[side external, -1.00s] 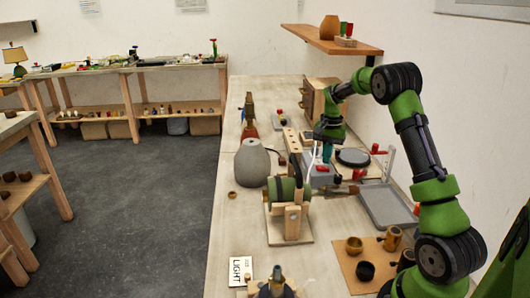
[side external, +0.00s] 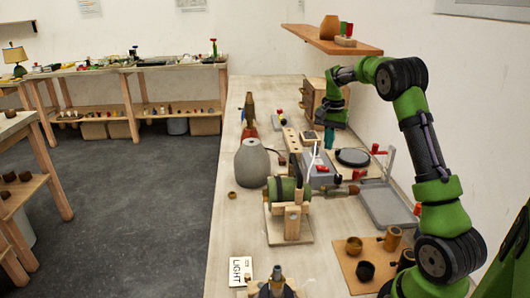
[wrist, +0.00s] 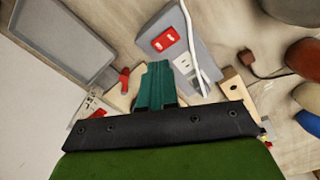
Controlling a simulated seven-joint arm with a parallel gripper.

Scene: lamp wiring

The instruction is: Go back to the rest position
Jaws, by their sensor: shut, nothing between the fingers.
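My gripper (side external: 330,138) is shut and empty, its teal fingers together. It hangs above the bench, just behind the grey box (side external: 318,178) with a red switch. The wrist view shows my closed fingers (wrist: 155,85) pointing toward that box, which carries a red rocker (wrist: 166,39) and a pale socket (wrist: 184,62). A white cable (wrist: 192,50) runs across the box. The fingers appear clear of the box and the cable.
A grey tray (side external: 388,207) lies to the right. A green drum on a wooden stand (side external: 292,225) and a grey vase-shaped body (side external: 252,165) stand to the left. A wall shelf (side external: 325,42) is above. A wooden cabinet (side external: 313,96) stands behind.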

